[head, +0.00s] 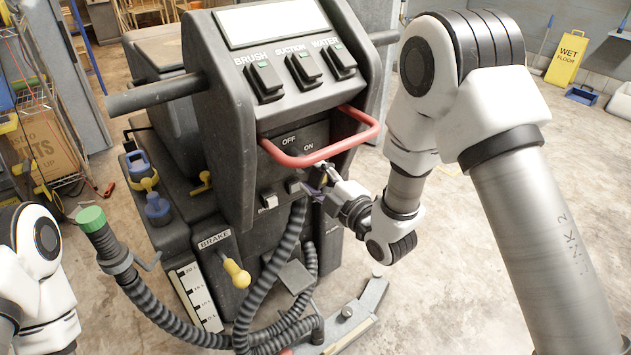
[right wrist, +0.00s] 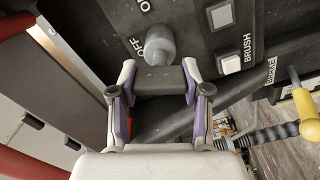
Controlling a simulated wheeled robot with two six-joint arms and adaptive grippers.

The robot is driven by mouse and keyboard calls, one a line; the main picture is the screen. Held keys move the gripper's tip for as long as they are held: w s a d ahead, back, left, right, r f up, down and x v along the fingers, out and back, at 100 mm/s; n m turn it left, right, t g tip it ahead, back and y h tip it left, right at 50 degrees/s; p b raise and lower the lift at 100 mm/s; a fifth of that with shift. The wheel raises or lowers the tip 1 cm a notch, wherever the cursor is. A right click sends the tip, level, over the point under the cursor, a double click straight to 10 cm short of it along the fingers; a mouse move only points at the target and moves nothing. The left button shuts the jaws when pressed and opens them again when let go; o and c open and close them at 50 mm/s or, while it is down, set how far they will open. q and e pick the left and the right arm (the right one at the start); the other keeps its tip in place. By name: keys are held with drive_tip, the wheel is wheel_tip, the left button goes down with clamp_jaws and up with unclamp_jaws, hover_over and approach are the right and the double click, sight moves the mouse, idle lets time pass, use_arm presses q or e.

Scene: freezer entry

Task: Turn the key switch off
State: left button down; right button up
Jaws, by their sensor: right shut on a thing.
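The key switch sits on the dark front panel of a floor-cleaning machine (head: 215,150). In the right wrist view its round grey barrel (right wrist: 160,45) stands beside the OFF and ON labels. A dark key grip (right wrist: 158,80) lies between my fingertips. My right gripper (right wrist: 157,88) is shut on this key grip, with a purple-lined finger at each side. In the head view my right gripper (head: 324,174) is at the panel below the ON label, and it hides most of the key. My left gripper is out of view; only part of the left arm shows.
A red bar handle (head: 323,155) juts out just above my right gripper. Brush, suction and water switches (head: 304,68) are higher up. A ribbed hose (head: 262,285) and yellow brake knob (head: 236,273) are below. A yellow wet-floor sign (head: 567,58) stands far right.

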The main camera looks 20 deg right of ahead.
sight(320, 182)
drive_tip(key=shift+f+n+b, duration=0.1)
drive_tip(key=shift+n+b, duration=0.95)
drive_tip(key=shift+n, duration=1.15)
drive_tip(key=o, duration=1.2)
drive_tip(key=shift+c, duration=0.2)
drive_tip(key=v, duration=0.7)
drive_tip(key=shift+s+d, duration=0.1)
drive_tip(key=shift+s, duration=0.15)
